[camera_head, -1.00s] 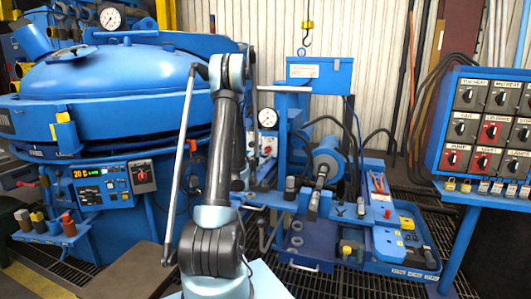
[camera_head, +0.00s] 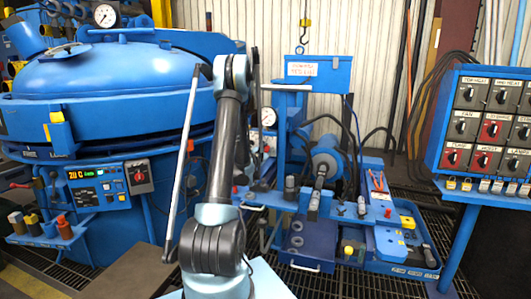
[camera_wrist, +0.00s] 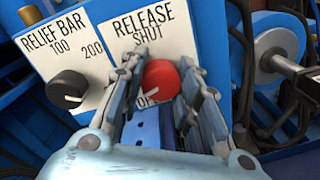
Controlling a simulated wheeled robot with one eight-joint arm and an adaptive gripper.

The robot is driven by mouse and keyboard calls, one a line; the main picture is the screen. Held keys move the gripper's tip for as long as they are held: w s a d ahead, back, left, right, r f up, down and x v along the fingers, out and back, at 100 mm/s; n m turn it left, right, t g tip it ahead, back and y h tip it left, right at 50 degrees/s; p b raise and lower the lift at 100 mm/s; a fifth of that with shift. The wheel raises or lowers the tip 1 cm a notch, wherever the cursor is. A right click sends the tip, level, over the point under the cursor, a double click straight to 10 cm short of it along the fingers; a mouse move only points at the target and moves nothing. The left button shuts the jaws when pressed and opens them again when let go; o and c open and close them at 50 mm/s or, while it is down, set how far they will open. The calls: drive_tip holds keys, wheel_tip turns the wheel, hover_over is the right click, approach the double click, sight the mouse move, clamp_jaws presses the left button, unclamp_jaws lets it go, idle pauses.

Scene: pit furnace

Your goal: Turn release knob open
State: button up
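The red release knob (camera_wrist: 162,82) sits on a white plate marked RELEASE and SHUT in the wrist view. A white pointer line on it lies toward its lower left, near a lower label that my fingers partly cover. My gripper (camera_wrist: 160,76) has one finger on each side of the knob, close against it. The fingers appear closed on the knob. In the head view my arm hides the knob and the gripper.
A black RELIEF BAR knob (camera_wrist: 67,88) is left of the release knob, close to my left finger. A shaft (camera_wrist: 285,65) and dark hoses are at the right. The blue furnace (camera_head: 110,85) stands left of my arm; a switch panel (camera_head: 485,125) stands at the right.

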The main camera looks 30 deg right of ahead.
drive_tip(key=shift+m, duration=0.7)
drive_tip(key=o, duration=1.1)
drive_tip(key=shift+v, duration=3.8)
